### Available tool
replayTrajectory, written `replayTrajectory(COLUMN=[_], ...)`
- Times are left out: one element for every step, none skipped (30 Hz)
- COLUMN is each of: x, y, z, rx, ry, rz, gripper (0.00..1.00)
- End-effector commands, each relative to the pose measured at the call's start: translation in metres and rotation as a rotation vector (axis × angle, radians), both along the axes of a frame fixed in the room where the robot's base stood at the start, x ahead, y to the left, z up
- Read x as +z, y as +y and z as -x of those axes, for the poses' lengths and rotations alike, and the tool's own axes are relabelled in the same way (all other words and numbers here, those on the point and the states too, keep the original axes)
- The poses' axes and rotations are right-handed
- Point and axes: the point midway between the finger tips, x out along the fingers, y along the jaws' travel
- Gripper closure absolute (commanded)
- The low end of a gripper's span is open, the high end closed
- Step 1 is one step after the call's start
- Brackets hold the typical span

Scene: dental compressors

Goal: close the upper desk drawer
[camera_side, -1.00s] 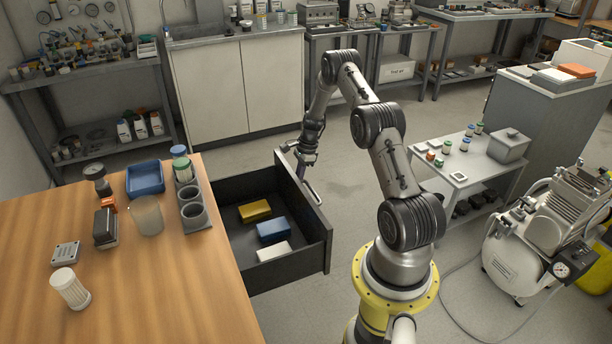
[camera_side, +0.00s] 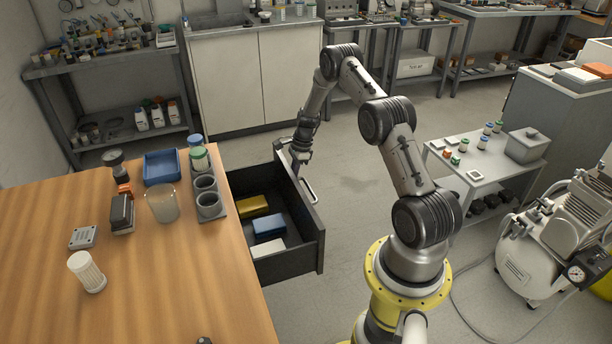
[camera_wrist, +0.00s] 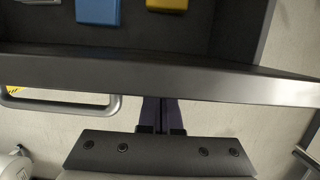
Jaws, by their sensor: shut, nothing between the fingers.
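The upper desk drawer (camera_side: 313,247) is dark grey and stands partly pulled out from the wooden desk (camera_side: 200,290). A yellow block (camera_side: 254,206), a blue block (camera_side: 269,226) and a white block (camera_side: 268,248) lie inside it. Its silver handle (camera_side: 309,189) is on the outer front face; it also shows at the left in the wrist view (camera_wrist: 60,104). My gripper (camera_wrist: 161,100) is shut and empty, at the drawer's front panel beside the handle. In the wrist view the fingertips reach the panel's edge; I cannot tell whether they touch. In the side view the fingertips (camera_side: 300,170) are small.
On the desk are a blue tray (camera_side: 162,167), a glass beaker (camera_side: 162,204), a cup rack (camera_side: 208,200) and a white filter (camera_side: 87,272). A white cart (camera_side: 490,165) and a compressor (camera_side: 540,250) stand to the right. The floor outside the drawer front is clear.

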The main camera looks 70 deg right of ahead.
Motion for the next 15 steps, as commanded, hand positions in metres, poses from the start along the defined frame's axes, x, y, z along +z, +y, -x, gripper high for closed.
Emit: replayTrajectory(x=[0.001,0.001,0.000,0.000,0.000,0.000,0.000,0.000,0.000,0.000,0.000,0.000,0.000,0.000,0.000], y=[0.012,0.018,0.025,0.031,0.037,0.044,0.050,0.055,0.062,0.067,0.071,0.078,0.082,0.086,0.091], z=[-0.012,-0.018,-0.025,-0.031,-0.036,-0.044,-0.049,-0.054,-0.061,-0.066,-0.071,-0.077,-0.081,-0.085,-0.090], rx=[0.008,0.006,0.007,0.006,0.007,0.007,0.006,0.007,0.005,0.006,0.005,0.005,0.004,0.004,0.003], ry=[-0.001,-0.002,-0.001,-0.001,-0.001,-0.002,-0.002,-0.002,-0.002,-0.002,-0.002,-0.002,-0.002,-0.002,-0.002], rz=[0.000,0.000,0.000,0.000,0.000,0.000,0.000,0.000,0.000,0.000,-0.001,-0.001,-0.001,-0.001,-0.001], gripper=[1.00,1.00,1.00,1.00,1.00,1.00,1.00,1.00,1.00,1.00,1.00,1.00,1.00,1.00,1.00])
